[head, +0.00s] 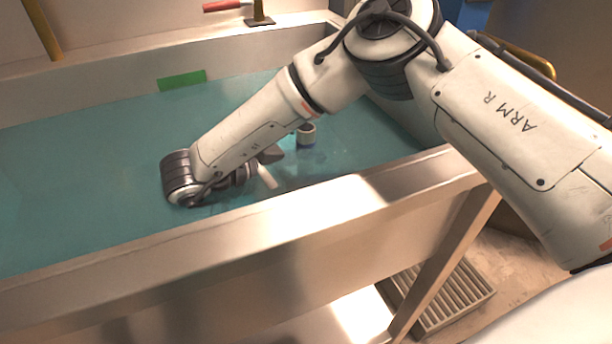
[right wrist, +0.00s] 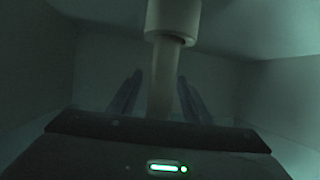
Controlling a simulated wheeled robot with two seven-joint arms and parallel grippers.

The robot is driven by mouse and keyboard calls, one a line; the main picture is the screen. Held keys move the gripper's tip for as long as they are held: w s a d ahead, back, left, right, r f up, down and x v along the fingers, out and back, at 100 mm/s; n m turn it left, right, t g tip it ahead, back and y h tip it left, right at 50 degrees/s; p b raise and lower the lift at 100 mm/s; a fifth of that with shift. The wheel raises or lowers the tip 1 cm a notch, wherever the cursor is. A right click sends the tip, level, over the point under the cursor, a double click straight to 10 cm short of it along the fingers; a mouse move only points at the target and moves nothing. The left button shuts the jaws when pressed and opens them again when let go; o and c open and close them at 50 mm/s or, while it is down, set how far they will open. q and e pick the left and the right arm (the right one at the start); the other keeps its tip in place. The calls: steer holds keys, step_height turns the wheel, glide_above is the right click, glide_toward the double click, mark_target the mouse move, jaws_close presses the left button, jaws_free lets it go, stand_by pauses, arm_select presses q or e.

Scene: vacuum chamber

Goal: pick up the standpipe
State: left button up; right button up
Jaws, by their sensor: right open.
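In the right wrist view the standpipe (right wrist: 172,22) has a wide pale collar and a narrower pipe, seen in line with the gap between the fingers. My right gripper (head: 274,166) is low in the tank, partly under water, pointing right. In the wrist view the right gripper (right wrist: 160,84) has its two dark fingers apart and empty-looking. Whether the pipe is between the fingertips or beyond them I cannot tell. My left gripper is out of view.
The steel tank (head: 235,237) has broad rims and holds teal water (head: 80,165). A green patch (head: 182,80) is on the back wall. A red-handled lever (head: 235,6) stands behind the far rim. A floor grate (head: 445,295) lies at lower right. The tank's left side is clear.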

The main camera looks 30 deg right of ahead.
steer(key=shift+d, duration=0.25)
jaws_close()
